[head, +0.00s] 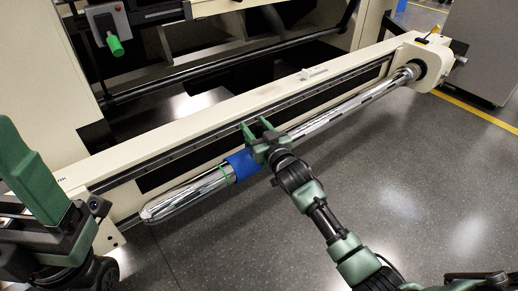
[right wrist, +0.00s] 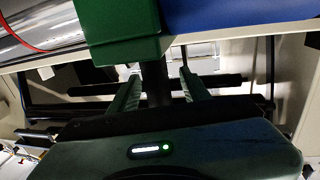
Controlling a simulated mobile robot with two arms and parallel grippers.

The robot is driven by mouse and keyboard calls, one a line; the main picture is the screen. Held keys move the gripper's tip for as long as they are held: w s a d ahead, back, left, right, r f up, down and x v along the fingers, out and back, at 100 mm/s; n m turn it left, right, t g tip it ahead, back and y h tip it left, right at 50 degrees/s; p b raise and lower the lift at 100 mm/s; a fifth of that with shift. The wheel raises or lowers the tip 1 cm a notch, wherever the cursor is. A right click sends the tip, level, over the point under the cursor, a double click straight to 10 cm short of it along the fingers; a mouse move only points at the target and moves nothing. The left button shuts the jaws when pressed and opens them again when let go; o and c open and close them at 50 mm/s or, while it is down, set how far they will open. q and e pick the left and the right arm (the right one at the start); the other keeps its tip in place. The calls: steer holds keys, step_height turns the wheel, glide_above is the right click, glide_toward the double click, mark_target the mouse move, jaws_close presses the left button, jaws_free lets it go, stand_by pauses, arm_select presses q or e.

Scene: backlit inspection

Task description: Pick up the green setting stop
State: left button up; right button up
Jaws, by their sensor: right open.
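The green setting stop (right wrist: 120,32) is a flat-faced green block at the top of the right wrist view, beside a blue sleeve (right wrist: 240,14). In the head view it is hard to tell from my gripper's own green parts. My right gripper (head: 257,127) is at the chrome roller (head: 335,115), just right of the blue sleeve (head: 243,163). Its two fingers are apart, and in the right wrist view (right wrist: 158,76) they show just below the green block. I see no grip on it. My left arm is at the left edge of the head view; its fingers cannot be made out.
A long cream beam (head: 205,132) runs behind the roller, which ends in a cream bracket (head: 425,62) at the right. A bright green knob (head: 115,46) hangs from a grey box at the upper left. The grey floor (head: 420,180) in front is clear.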

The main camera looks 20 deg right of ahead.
jaws_close()
stand_by(1.4)
